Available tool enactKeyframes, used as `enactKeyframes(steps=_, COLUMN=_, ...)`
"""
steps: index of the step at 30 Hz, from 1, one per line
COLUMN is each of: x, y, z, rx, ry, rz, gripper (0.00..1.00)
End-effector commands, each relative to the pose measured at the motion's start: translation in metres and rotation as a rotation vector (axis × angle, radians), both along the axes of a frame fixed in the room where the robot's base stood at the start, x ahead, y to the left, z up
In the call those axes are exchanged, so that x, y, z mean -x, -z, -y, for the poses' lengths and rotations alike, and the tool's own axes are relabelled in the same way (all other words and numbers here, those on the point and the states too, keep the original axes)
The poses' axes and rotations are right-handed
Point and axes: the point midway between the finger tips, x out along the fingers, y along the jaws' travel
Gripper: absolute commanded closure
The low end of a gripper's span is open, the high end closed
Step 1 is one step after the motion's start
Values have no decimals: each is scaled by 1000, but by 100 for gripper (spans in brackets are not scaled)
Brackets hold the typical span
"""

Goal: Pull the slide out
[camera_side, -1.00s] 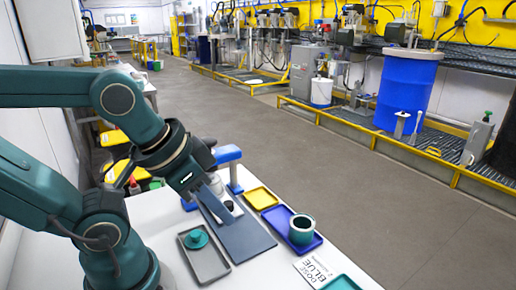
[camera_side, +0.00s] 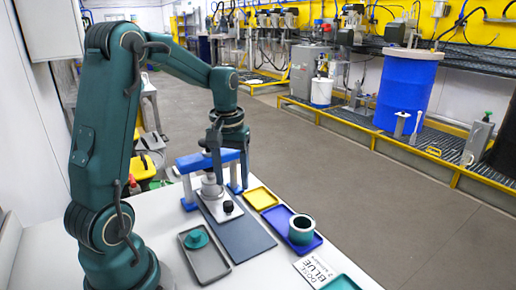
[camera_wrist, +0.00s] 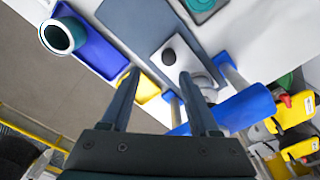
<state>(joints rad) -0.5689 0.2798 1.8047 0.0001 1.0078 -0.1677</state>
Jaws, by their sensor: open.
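The slide (camera_side: 219,214) is a light grey plate with a black knob (camera_side: 229,206) near its front end. It sits at the back of a long dark blue-grey base (camera_side: 248,240), partly under a blue bridge (camera_side: 190,163). A grey cylinder (camera_side: 211,187) stands on the slide beneath the bridge. My gripper (camera_side: 212,142) is by the top of the bridge in the side view, clear of the knob. In the wrist view, my gripper (camera_wrist: 160,74) shows two fingers apart with nothing held, and the knob (camera_wrist: 168,56) appears just beyond the fingertips.
A grey tray (camera_side: 213,270) with a teal piece lies left of the base. A yellow tray (camera_side: 262,197) and a blue tray (camera_side: 278,217) holding a teal cup (camera_side: 301,230) lie right. A "DOSE BLUE" card (camera_side: 317,271) and a teal tray (camera_side: 342,284) are at front right.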

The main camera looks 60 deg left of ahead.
Motion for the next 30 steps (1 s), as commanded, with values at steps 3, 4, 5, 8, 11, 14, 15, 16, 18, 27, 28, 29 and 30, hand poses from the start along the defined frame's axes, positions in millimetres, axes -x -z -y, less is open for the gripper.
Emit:
enactKeyframes(steps=3, x=7, y=14, z=-9, rx=25, ry=-41, rz=-38, gripper=39)
enactKeyframes(steps=4, x=8, y=16, z=-10, rx=29, ry=-47, rz=-43, gripper=39)
enactKeyframes(steps=5, x=9, y=19, z=-11, rx=31, ry=-50, rz=-45, gripper=39)
enactKeyframes(steps=8, x=9, y=28, z=-11, rx=31, ry=-52, rz=-45, gripper=39)
enactKeyframes(steps=11, x=10, y=41, z=-10, rx=32, ry=-50, rz=-46, gripper=39)
enactKeyframes(steps=14, x=9, y=53, z=-10, rx=31, ry=-50, rz=-45, gripper=39)
enactKeyframes(steps=15, x=9, y=57, z=-10, rx=30, ry=-50, rz=-45, gripper=39)
enactKeyframes(steps=16, x=9, y=59, z=-10, rx=30, ry=-49, rz=-44, gripper=39)
enactKeyframes(steps=18, x=9, y=63, z=-10, rx=30, ry=-49, rz=-44, gripper=39)
enactKeyframes(steps=27, x=9, y=65, z=-11, rx=28, ry=-49, rz=-40, gripper=42)
enactKeyframes(steps=28, x=9, y=65, z=-11, rx=28, ry=-49, rz=-40, gripper=54)
enactKeyframes(steps=29, x=9, y=65, z=-11, rx=28, ry=-49, rz=-40, gripper=65)
enactKeyframes(steps=30, x=9, y=65, z=-11, rx=28, ry=-49, rz=-40, gripper=81)
